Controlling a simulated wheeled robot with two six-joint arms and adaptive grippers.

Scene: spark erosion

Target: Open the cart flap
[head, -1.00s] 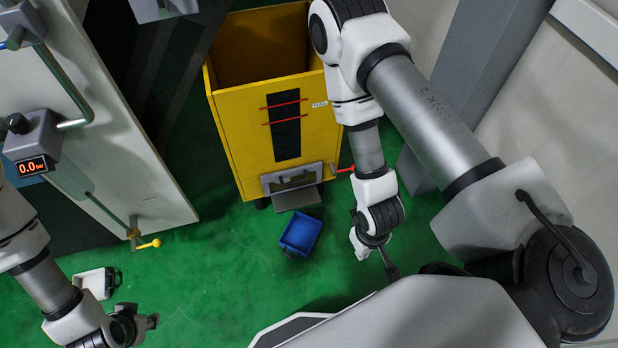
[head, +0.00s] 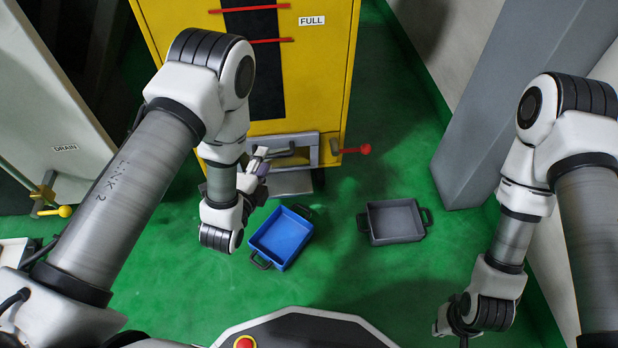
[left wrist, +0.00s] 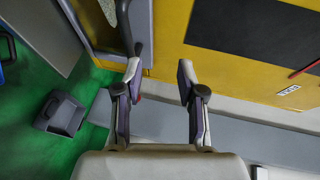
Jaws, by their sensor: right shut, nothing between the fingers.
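The yellow cart (head: 305,85) stands at the top centre of the head view, with a "FULL" label and red marks on its front. Its grey flap (head: 300,150) is low on the front, in a metal frame with a dark handle; whether it is fully shut is unclear. A red-knobbed lever (head: 365,149) sticks out to its right. My left gripper (head: 258,165) is at the flap's left side. In the left wrist view its fingers (left wrist: 160,85) are apart with nothing between them; a dark bar (left wrist: 134,25) lies by the left finger. My right gripper (head: 452,325) is low at right, shut and empty.
A blue tray (head: 281,237) and a grey tray (head: 395,221) lie on the green floor in front of the cart. A grey column (head: 490,110) stands to the right. A panel marked "DRAIN" with a yellow-knobbed valve (head: 64,211) is at left.

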